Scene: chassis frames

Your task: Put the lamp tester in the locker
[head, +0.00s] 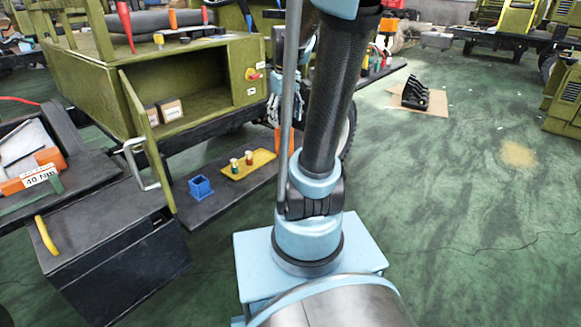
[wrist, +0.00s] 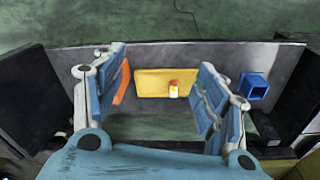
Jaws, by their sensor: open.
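The locker (head: 205,105) is an olive compartment in the vehicle's side, its door (head: 147,145) swung open. On the dark running board below lies a yellow tray (head: 262,163) with two small capped items, one red and green (head: 234,166), one red and pale (head: 249,158). An open-topped blue box (head: 200,187) stands beside the tray. I cannot tell which is the lamp tester. My gripper (wrist: 164,90) is open and empty above the board; the tray (wrist: 145,84), one small item (wrist: 174,90) and the blue box (wrist: 254,86) show beyond its fingers.
Small cardboard boxes (head: 163,110) stand inside the locker at its left. An orange object (wrist: 122,82) is beside the tray. A black toolbox (head: 110,250) and a bench with an orange tool (head: 38,172) are at left. The green floor at right is largely clear.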

